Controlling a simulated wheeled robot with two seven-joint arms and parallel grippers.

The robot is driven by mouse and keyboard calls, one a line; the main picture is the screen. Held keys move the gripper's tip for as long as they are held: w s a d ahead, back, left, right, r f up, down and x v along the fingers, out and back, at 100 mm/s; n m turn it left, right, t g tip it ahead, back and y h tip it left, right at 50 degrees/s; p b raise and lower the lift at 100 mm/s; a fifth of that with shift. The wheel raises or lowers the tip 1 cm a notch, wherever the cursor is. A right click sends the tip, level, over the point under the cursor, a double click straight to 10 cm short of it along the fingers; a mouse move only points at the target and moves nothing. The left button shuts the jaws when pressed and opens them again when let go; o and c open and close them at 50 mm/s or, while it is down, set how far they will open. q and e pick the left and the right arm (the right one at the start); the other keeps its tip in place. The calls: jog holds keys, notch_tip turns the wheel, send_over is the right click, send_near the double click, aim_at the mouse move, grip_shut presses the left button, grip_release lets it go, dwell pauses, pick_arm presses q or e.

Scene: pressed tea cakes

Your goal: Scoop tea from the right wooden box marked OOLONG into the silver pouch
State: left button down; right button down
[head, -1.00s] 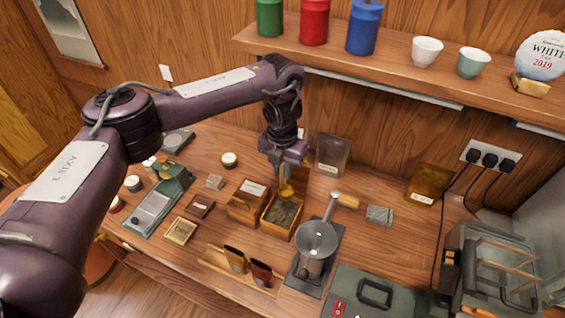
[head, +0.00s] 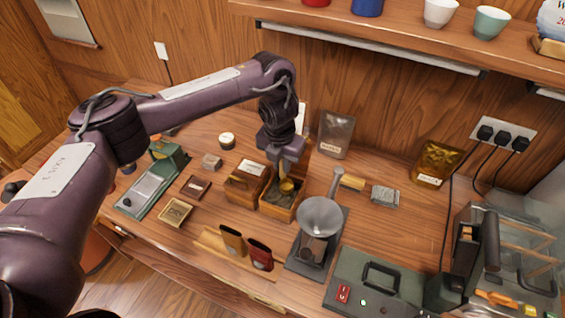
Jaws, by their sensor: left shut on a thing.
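Two wooden boxes stand side by side mid-table. The right wooden box (head: 275,210) is open, with dark tea inside; its marking is not readable. The left wooden box (head: 241,195) has a pale label on top. My left gripper (head: 286,176) is shut on a yellow scoop (head: 287,187), whose bowl is over or in the right box; I cannot tell if it touches the tea. The silver pouch (head: 336,134) stands upright at the back against the wall, right of the gripper. My right gripper is not in view.
A grey funnel press (head: 319,217) with a raised handle stands just right of the box. A gold pouch (head: 436,163) leans at the back right. A green case (head: 375,284) and a wooden holder (head: 211,239) lie in front.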

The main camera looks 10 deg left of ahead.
pick_arm(q)
jog(key=shift+s+f+t+b, duration=0.15)
jog(key=shift+f+t, duration=0.05)
jog(key=shift+f, duration=0.4)
jog(key=shift+s+f+t+b, duration=0.15)
jog(key=shift+f+t, duration=0.05)
jog(key=shift+f, duration=0.4)
jog(key=shift+s+a+f+g+b, duration=0.1)
jog(key=shift+s+f+g+b, duration=0.05)
jog(key=shift+s+f+g, duration=0.2)
jog(key=shift+s+d+f+g+b, duration=0.1)
jog(key=shift+f+g+b, duration=0.15)
jog(key=shift+f, duration=0.25)
jog(key=shift+s+a+f+g+b, duration=0.1)
jog(key=shift+s+f+g, duration=0.2)
jog(key=shift+f, duration=0.1)
jog(key=shift+w+r+p, duration=0.15)
jog(key=shift+r+p, duration=0.8)
jog(key=shift+p, duration=0.05)
notch_tip(320, 180, up, 10)
jog(key=p, duration=0.6)
jog(key=shift+r, duration=0.15)
